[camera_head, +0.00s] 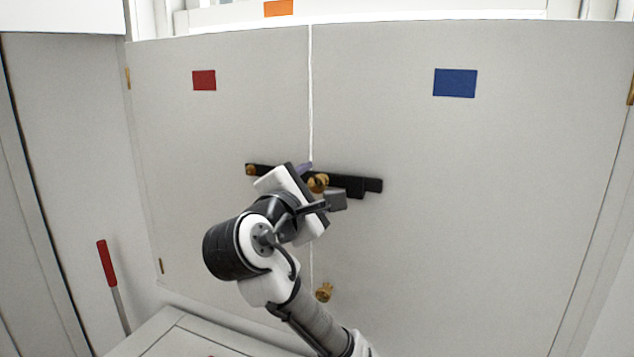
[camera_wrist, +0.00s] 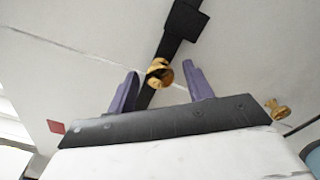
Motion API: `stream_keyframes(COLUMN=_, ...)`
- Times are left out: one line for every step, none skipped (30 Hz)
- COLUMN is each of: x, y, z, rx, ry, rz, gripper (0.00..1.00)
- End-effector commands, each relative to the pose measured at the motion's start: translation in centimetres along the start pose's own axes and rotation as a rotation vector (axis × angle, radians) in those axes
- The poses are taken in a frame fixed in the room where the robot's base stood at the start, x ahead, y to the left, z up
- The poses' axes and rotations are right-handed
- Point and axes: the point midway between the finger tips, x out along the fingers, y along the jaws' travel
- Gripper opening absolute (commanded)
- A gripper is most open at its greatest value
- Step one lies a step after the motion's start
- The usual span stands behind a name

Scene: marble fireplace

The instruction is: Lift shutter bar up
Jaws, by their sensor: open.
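The black shutter bar (camera_head: 368,185) lies nearly level across the seam between the two white shutter panels. A brass pivot (camera_head: 250,170) shows at its left end. A brass knob (camera_head: 318,182) stands at its middle. In the wrist view the bar (camera_wrist: 184,22) runs from the top down behind my gripper, with the brass knob (camera_wrist: 159,73) on it. My gripper (camera_wrist: 160,82) is open in front of the bar, its two purple fingers on either side of the bar and knob. Contact cannot be told. In the head view my gripper (camera_head: 322,184) hides part of the bar.
A second brass knob (camera_head: 324,291) sits lower near the seam. A red square (camera_head: 204,80) and a blue square (camera_head: 455,83) mark the panels. A red-handled rod (camera_head: 107,263) leans at the left. A white paneled surface (camera_head: 200,335) lies below. The panel right of the bar is clear.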

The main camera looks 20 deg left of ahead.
Motion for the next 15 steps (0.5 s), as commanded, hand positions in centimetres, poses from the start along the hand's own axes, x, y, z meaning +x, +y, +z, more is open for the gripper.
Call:
stream_keyframes(x=0.60, y=0.01, z=0.07, rx=0.000, ry=0.000, rz=-0.004, gripper=0.51)
stream_keyframes(x=0.85, y=-0.01, z=0.05, rx=0.000, ry=0.000, rz=-0.003, gripper=0.51)
stream_keyframes(x=1.11, y=-0.01, z=0.04, rx=0.000, ry=0.000, rz=-0.002, gripper=0.51)
stream_keyframes(x=1.25, y=-0.01, z=0.04, rx=0.000, ry=0.000, rz=-0.002, gripper=0.51)
stream_keyframes(x=1.35, y=-0.02, z=0.03, rx=0.001, ry=0.000, rz=-0.001, gripper=0.51)
stream_keyframes(x=1.45, y=-0.03, z=0.02, rx=0.001, ry=0.000, rz=-0.001, gripper=0.51)
stream_keyframes(x=1.50, y=-0.03, z=0.01, rx=0.001, ry=0.000, rz=0.000, gripper=0.51)
stream_keyframes(x=1.52, y=-0.04, z=0.00, rx=0.001, ry=0.000, rz=0.000, gripper=0.51)
stream_keyframes(x=1.54, y=-0.04, z=0.00, rx=0.001, ry=0.000, rz=0.000, gripper=0.51)
stream_keyframes(x=1.54, y=-0.04, z=-0.01, rx=0.001, ry=0.000, rz=0.000, gripper=0.51)
stream_keyframes(x=1.53, y=-0.04, z=-0.01, rx=0.001, ry=0.000, rz=0.000, gripper=0.51)
stream_keyframes(x=1.52, y=-0.04, z=-0.01, rx=0.001, ry=0.000, rz=0.000, gripper=0.51)
stream_keyframes(x=1.52, y=-0.04, z=-0.01, rx=0.001, ry=0.000, rz=0.000, gripper=0.51)
stream_keyframes(x=1.52, y=-0.04, z=-0.01, rx=0.000, ry=0.000, rz=0.000, gripper=0.51)
stream_keyframes(x=1.51, y=-0.04, z=-0.01, rx=0.000, ry=0.000, rz=0.000, gripper=0.46)
